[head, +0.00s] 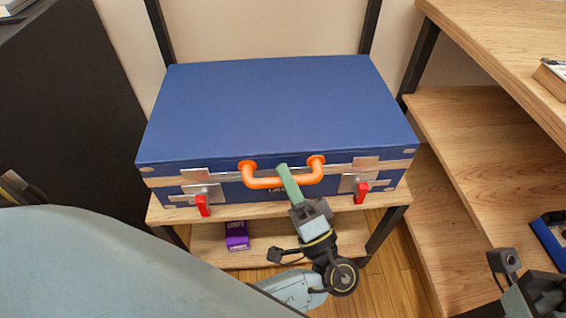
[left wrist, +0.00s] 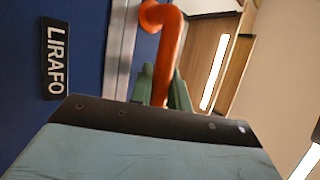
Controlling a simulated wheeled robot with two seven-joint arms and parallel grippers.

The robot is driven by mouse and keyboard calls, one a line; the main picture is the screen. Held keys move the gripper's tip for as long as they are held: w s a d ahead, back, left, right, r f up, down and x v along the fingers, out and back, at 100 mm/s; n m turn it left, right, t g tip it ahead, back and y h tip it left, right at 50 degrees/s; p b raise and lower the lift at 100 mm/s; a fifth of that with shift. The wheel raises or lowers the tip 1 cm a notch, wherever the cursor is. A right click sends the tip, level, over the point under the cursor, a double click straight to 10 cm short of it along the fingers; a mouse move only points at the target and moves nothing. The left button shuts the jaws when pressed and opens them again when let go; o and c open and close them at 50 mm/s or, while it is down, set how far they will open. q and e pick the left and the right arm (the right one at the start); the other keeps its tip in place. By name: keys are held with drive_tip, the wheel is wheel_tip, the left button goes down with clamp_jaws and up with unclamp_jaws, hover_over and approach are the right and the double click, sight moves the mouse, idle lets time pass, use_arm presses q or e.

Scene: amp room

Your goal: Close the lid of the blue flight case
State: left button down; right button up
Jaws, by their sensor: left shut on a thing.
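The blue flight case (head: 270,105) sits on a wooden shelf unit with its lid down. A thin metal and pale seam runs along its front edge. An orange handle (head: 255,182) is on the front, between two latches with red tabs, the left latch (head: 203,204) and the right latch (head: 361,191). My left gripper (head: 288,180) is shut on the orange handle at its middle. The left wrist view shows the green fingers around the handle (left wrist: 168,55), beside a LIRAFO label (left wrist: 56,62). Part of my right gripper (head: 530,295) shows at the lower right; its fingers are out of clear view.
A small purple box (head: 237,235) lies on the lower shelf (head: 275,256) under the case. A wooden desk with side shelves (head: 470,140) stands at the right, with a blue object (head: 550,240) low down. A black cabinet (head: 65,100) stands at the left.

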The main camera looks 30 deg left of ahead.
use_arm(q)
drive_tip(key=shift+s+d+f, duration=0.2)
drive_tip(key=shift+f, duration=0.2)
drive_tip(key=shift+f, duration=0.1)
drive_tip(key=c, duration=1.3)
unclamp_jaws()
drive_tip(key=shift+w, duration=0.1)
